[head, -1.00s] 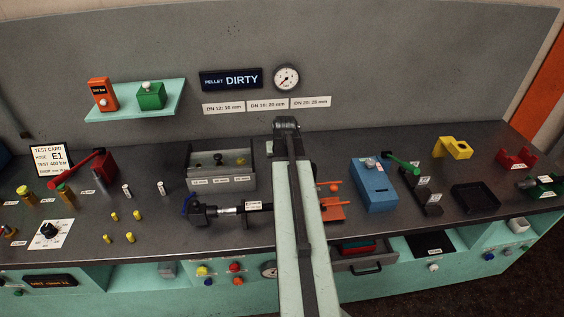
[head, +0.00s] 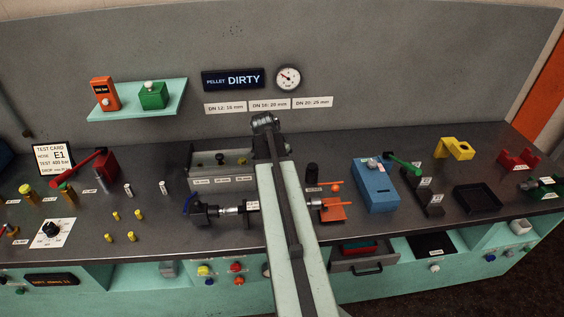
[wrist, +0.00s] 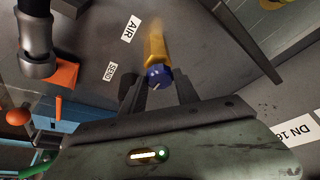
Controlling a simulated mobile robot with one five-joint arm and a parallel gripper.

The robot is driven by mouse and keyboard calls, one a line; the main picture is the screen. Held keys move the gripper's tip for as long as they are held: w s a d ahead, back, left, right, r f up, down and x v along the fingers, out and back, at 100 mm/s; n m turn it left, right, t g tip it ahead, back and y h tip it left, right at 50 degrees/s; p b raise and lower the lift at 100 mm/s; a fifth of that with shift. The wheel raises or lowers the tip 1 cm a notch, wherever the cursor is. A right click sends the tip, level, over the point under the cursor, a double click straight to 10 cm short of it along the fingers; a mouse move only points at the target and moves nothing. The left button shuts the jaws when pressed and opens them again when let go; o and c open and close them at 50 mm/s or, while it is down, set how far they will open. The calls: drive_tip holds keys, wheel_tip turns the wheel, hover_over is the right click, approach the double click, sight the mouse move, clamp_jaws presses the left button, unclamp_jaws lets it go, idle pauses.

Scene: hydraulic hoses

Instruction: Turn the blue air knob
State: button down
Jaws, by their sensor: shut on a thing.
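The blue air knob (wrist: 158,77) shows in the wrist view on the end of a yellow-brass body (wrist: 154,42), beside a white AIR label (wrist: 130,28). My gripper (wrist: 161,86) is shut on the knob, with a dark finger at either side of it. The knob has a pale mark on its face. In the head view my arm hides the knob and my fingers.
In the head view, a hose fixture (head: 208,212) lies left of my arm and a blue box (head: 376,187) right. A gauge (head: 288,77) hangs on the wall.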

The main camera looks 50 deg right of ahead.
drive_tip(key=shift+m, duration=0.3)
drive_tip(key=c, duration=0.9)
unclamp_jaws()
drive_tip(key=shift+s+d, duration=0.1)
drive_tip(key=shift+r, duration=0.1)
drive_tip(key=p+v, duration=0.7)
drive_tip(key=shift+r, duration=0.3)
